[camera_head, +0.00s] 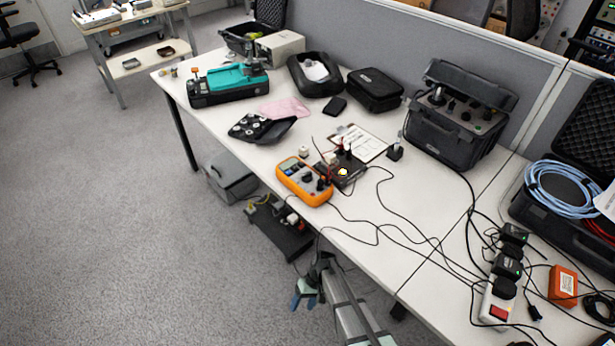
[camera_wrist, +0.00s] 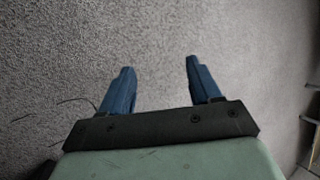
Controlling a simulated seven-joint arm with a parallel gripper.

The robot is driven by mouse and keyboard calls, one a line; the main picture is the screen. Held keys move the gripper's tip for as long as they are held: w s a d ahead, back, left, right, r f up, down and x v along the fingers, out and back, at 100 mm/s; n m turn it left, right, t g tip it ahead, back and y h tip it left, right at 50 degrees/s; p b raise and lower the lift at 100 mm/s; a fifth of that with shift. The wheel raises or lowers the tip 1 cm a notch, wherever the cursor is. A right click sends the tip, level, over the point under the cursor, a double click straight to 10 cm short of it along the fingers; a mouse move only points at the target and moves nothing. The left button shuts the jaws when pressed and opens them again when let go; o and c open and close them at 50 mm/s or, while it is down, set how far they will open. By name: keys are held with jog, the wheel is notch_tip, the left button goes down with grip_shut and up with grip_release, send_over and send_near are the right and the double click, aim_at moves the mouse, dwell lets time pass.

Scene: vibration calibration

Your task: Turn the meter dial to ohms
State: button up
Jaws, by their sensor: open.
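The meter (camera_head: 305,181) is an orange handheld multimeter lying face up near the front edge of the white table in the head view. Its dark round dial (camera_head: 308,177) shows near the middle of its face, but it is too small to read the setting. Dark leads are plugged in at its right end. My gripper (camera_head: 308,292) hangs in front of the table, below and apart from the meter. In the wrist view its two blue fingers (camera_wrist: 158,85) are spread with nothing between them, over grey carpet. The meter is not in the wrist view.
Black cables run across the table to a power strip (camera_head: 498,300). A black tray (camera_head: 262,128) and a clipboard (camera_head: 358,142) lie behind. Open floor is at left.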

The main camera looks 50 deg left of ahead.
jog(key=s+a+r+n+t, duration=0.1)
jog(key=s+a+r, duration=0.2)
jog(key=a+r, duration=0.4)
jog(key=s+a+r+n, duration=0.2)
jog(key=a+r, duration=0.2)
jog(key=a, duration=0.6)
jog(key=w+a+r+m+t+y, duration=0.15)
jog(key=w+a+r, duration=0.3)
jog(key=r, duration=0.75)
jog(key=w+a+r+t+y, duration=0.1)
jog(key=w+a+r+t, duration=0.3)
jog(key=r, duration=0.8)
notch_tip(320, 180, up, 19)
jog(key=n+h, duration=0.1)
jog(key=h, duration=0.1)
send_over(308, 174)
notch_tip(308, 174, down, 13)
jog(key=shift+c, duration=0.2)
